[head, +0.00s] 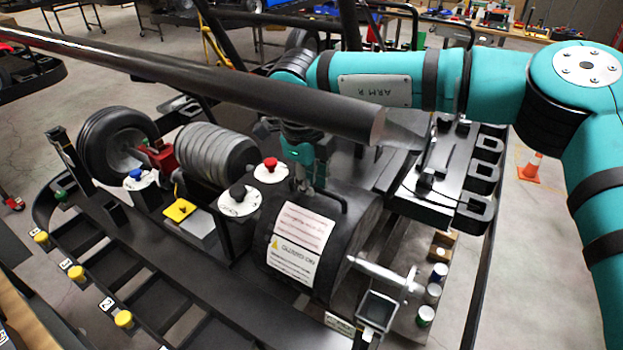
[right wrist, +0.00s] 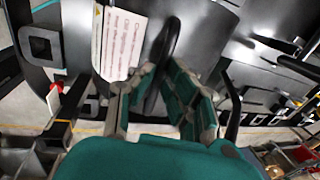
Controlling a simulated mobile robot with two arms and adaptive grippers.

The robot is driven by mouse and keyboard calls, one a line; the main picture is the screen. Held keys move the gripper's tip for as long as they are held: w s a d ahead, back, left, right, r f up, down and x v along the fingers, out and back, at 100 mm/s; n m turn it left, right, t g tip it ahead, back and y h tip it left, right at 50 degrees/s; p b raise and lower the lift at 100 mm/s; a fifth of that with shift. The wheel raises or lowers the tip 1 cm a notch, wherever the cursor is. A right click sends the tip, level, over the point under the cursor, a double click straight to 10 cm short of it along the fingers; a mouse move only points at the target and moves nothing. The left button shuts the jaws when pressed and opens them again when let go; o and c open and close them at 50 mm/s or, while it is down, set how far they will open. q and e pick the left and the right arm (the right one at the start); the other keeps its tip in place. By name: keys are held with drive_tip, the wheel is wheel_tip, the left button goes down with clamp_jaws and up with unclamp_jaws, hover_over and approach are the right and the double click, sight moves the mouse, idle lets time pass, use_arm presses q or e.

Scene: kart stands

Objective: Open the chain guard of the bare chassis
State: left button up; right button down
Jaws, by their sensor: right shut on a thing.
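The chain guard (head: 345,225) is a dark rounded cover with white warning labels, on the bare chassis (head: 110,245) in the middle of the head view. It looks lowered. A black bar handle (head: 328,194) stands on its top. My right gripper (head: 306,184) comes down from above onto this handle. In the right wrist view, the fingers of my right gripper (right wrist: 160,82) are shut around the black handle (right wrist: 168,45), with the guard's label (right wrist: 122,42) beside it. The fingertips are partly hidden in the head view. My left gripper is not in view.
A thick dark tube (head: 200,82) crosses above the chassis, close to my right arm. Red (head: 270,165) and blue (head: 135,174) knobs and a ribbed cylinder (head: 215,150) stand left of the guard. Several small cans (head: 433,292) stand at right. An orange cone (head: 531,167) is on the floor.

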idle(0.4)
drive_tip(key=shift+w+d+r+p, duration=0.25)
drive_tip(key=shift+w+r+p, duration=0.1)
drive_tip(key=shift+r, duration=0.1)
drive_tip(key=w+d+r+g+p, duration=0.1)
drive_tip(key=w+d+r+p, duration=0.4)
drive_tip(key=w, duration=0.5)
drive_tip(key=shift+w+d+y+p, duration=0.4)
drive_tip(key=shift+d+p, duration=0.7)
drive_tip(key=shift+d, duration=0.2)
